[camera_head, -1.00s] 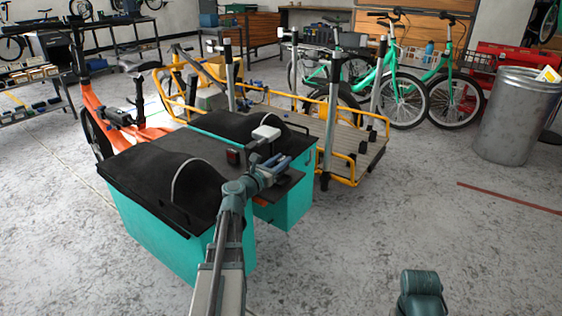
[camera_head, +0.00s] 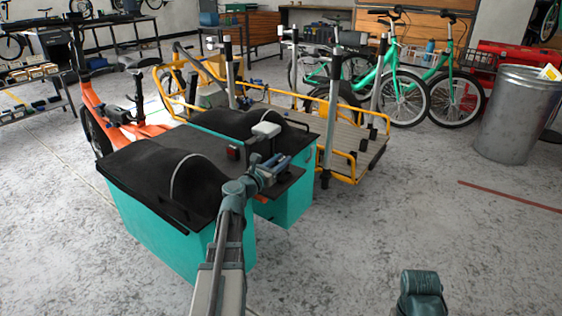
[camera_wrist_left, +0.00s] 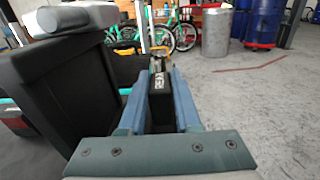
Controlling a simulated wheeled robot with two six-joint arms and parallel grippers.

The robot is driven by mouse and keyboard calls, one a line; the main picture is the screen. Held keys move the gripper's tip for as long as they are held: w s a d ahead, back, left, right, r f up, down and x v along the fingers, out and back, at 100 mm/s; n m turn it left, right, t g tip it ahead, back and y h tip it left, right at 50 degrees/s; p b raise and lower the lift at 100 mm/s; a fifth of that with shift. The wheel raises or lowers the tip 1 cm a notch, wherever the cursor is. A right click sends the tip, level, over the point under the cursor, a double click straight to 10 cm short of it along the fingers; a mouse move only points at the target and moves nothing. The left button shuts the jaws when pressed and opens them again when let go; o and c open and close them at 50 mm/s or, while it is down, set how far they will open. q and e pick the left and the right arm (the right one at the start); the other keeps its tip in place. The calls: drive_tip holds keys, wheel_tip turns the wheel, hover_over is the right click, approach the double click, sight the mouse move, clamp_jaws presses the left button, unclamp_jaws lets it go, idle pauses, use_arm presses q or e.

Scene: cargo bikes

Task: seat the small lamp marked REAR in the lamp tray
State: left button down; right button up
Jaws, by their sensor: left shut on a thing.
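My left gripper (camera_head: 275,165) reaches over the right edge of the dark cargo bike rack between teal panniers. In the left wrist view its two blue fingers (camera_wrist_left: 160,90) are shut on a small black lamp (camera_wrist_left: 160,82) with pale marking on its face; the letters are too small to read surely. In the head view the fingers mostly hide that lamp. I cannot make out the lamp tray for sure; a dark ledge (camera_head: 284,187) lies just below the gripper.
A white-topped block (camera_head: 267,130) stands just behind the gripper, and shows large at upper left in the wrist view (camera_wrist_left: 75,17). A dark red light (camera_head: 232,152) sits left of the fingers. Teal panniers (camera_head: 165,237) flank the rack. A yellow-railed cargo bike (camera_head: 350,150) stands behind.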

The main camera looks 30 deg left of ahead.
use_arm(q)
drive_tip(key=shift+f+b, duration=1.05)
drive_tip(key=shift+f, duration=0.15)
drive_tip(key=c, duration=0.5)
unclamp_jaws()
drive_tip(key=shift+r, duration=0.1)
drive_tip(key=s, duration=0.9)
drive_tip(key=s+a, duration=0.1)
drive_tip(key=s, duration=0.3)
drive_tip(key=shift+s, duration=0.4)
